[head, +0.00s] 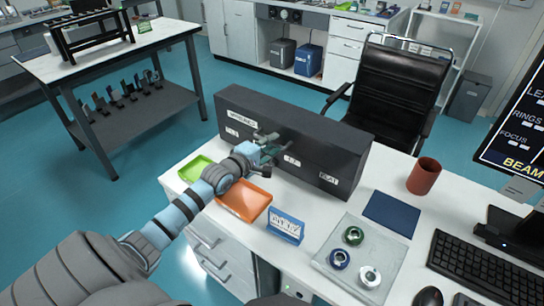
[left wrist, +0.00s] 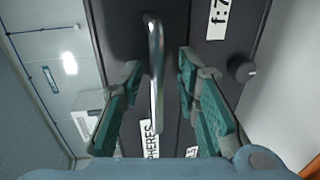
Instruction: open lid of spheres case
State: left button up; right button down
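The long dark spheres case (head: 312,139) stands on the white desk with several white labels on its front. In the left wrist view, a label partly reading "PHERES" lies beside a shiny metal handle (left wrist: 156,60) on the dark case face (left wrist: 118,25). My left gripper (head: 268,148) is at the front of the case. In the left wrist view its two green-padded fingers (left wrist: 158,85) are open, one on each side of the handle, with gaps visible. The lid looks closed. My right gripper is not in view.
To the right are a red cup (head: 424,176), a blue pad (head: 391,214) and a clear tray (head: 338,272) with ring parts.

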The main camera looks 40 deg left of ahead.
pick_arm(q)
jog(key=shift+w, duration=0.4)
grip_shut()
jog(key=shift+r, duration=0.1)
